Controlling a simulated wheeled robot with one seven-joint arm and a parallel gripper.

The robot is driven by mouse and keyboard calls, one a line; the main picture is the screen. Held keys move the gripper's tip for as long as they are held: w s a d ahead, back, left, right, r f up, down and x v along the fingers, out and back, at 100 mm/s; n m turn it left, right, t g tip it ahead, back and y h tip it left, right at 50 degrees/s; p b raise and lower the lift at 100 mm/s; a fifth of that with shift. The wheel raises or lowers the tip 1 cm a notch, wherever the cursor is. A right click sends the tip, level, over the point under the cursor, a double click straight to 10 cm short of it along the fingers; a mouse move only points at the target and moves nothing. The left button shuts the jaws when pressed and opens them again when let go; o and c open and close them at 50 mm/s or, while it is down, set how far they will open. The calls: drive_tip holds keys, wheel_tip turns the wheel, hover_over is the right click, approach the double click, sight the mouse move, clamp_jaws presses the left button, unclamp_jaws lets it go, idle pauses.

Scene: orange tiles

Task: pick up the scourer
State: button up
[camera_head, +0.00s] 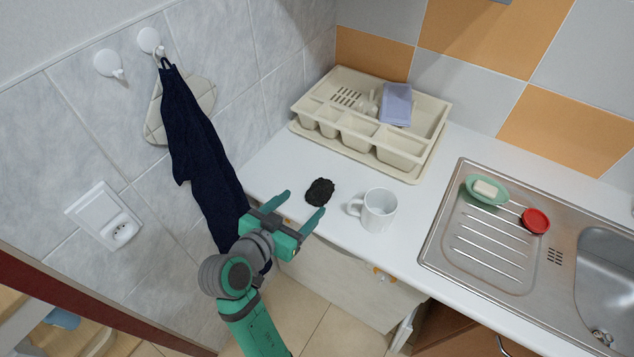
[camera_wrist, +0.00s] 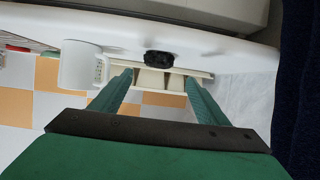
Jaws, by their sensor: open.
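The scourer (camera_head: 320,191) is a small, dark, crumpled lump on the white counter, left of the white mug. It also shows in the wrist view (camera_wrist: 159,58), a little beyond my fingertips and roughly between them. My gripper (camera_head: 301,203) is open and empty, with its two green fingers apart and pointing toward the scourer. In the wrist view, my gripper (camera_wrist: 160,73) has both fingers in full view with nothing between them. The fingers look apart from the scourer, though the exact distance is hard to tell.
A white mug (camera_head: 379,211) stands close right of the scourer. A beige dish rack (camera_head: 437,113) stands behind. A steel sink (camera_head: 436,236) lies to the right, with a soap dish (camera_head: 474,194) and a red item (camera_head: 535,221). A dark towel (camera_head: 197,147) hangs at left.

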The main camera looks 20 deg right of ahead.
sight(321, 189)
drive_tip(key=x, duration=0.3)
drive_tip(key=shift+w+a, duration=0.1)
drive_tip(key=shift+w, duration=0.05)
drive_tip(key=shift+w+d+f, duration=0.15)
drive_tip(key=shift+d+f, duration=0.2)
drive_tip(key=shift+d, duration=0.35)
drive_tip(key=shift+d+f, duration=0.15)
drive_tip(key=shift+d, duration=0.5)
drive_tip(key=x, duration=0.4)
drive_tip(key=shift+w, duration=0.45)
drive_tip(key=shift+w+f, duration=0.1)
drive_tip(key=shift+w, duration=0.15)
drive_tip(key=shift+s+a, duration=0.1)
drive_tip(key=c, duration=1)
drive_tip(key=shift+s+d, duration=0.15)
drive_tip(key=shift+d, duration=0.1)
drive_tip(key=shift+c, duration=0.6)
